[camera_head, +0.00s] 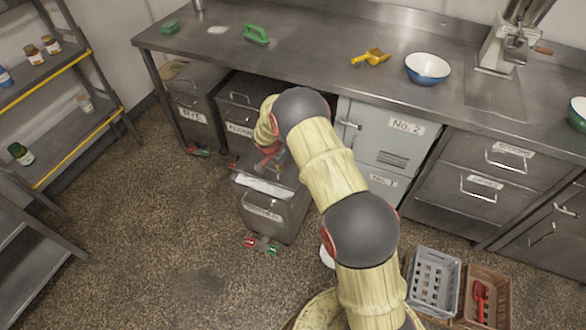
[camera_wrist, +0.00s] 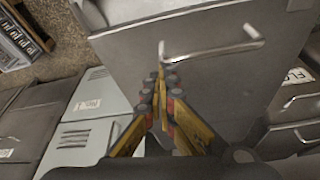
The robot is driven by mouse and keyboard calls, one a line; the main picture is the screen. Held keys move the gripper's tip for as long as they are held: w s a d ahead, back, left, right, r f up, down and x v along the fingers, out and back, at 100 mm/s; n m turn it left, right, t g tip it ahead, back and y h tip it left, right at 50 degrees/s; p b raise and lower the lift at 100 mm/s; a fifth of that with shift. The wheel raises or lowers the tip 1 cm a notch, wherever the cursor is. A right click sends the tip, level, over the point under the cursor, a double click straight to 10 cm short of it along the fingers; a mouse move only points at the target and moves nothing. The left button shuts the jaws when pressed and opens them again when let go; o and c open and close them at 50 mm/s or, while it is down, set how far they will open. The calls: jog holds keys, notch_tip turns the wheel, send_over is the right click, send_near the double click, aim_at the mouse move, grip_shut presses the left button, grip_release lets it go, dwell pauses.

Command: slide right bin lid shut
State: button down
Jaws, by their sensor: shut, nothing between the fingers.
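The right bin (camera_head: 280,222) is a grey metal bin pulled out onto the floor in front of the counter, with a labelled front and a front handle. Its flat lid (camera_head: 289,173) is partly open, and white contents show in the gap at the front. In the wrist view the lid (camera_wrist: 130,60) fills the middle, with a bar handle (camera_wrist: 222,50) on it. My gripper (camera_wrist: 161,72) is shut, with its fingertips at the left end of this handle. I cannot tell whether they touch it. In the head view my arm partly hides the lid and gripper (camera_head: 268,163).
Two more bins, RYE (camera_head: 196,115) and a FLOUR-labelled one (camera_head: 240,112), stand under the counter to the left. Cabinet No. 2 (camera_head: 375,135) is to the right. Grey (camera_head: 433,282) and brown crates (camera_head: 500,285) lie at lower right. Floor on the left is clear.

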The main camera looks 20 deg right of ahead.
aim_at(281, 180)
jog(key=s+a+b, duration=0.1)
jog(key=s+a, duration=0.2)
jog(key=shift+s+a+f, duration=0.15)
jog(key=shift+s+a, duration=0.15)
jog(key=shift+s, duration=0.05)
jog(key=shift+a, duration=0.1)
jog(key=shift+w+d+b, duration=0.1)
jog(key=shift+d+b, duration=0.15)
jog(key=shift+b, duration=0.1)
jog(key=w+d, duration=0.1)
jog(key=w+d+r, duration=0.1)
jog(key=shift+w+d, duration=0.15)
jog(key=shift+d, duration=0.25)
jog(key=p+v, duration=0.2)
jog(key=v, duration=0.7)
jog(key=shift+d, duration=0.1)
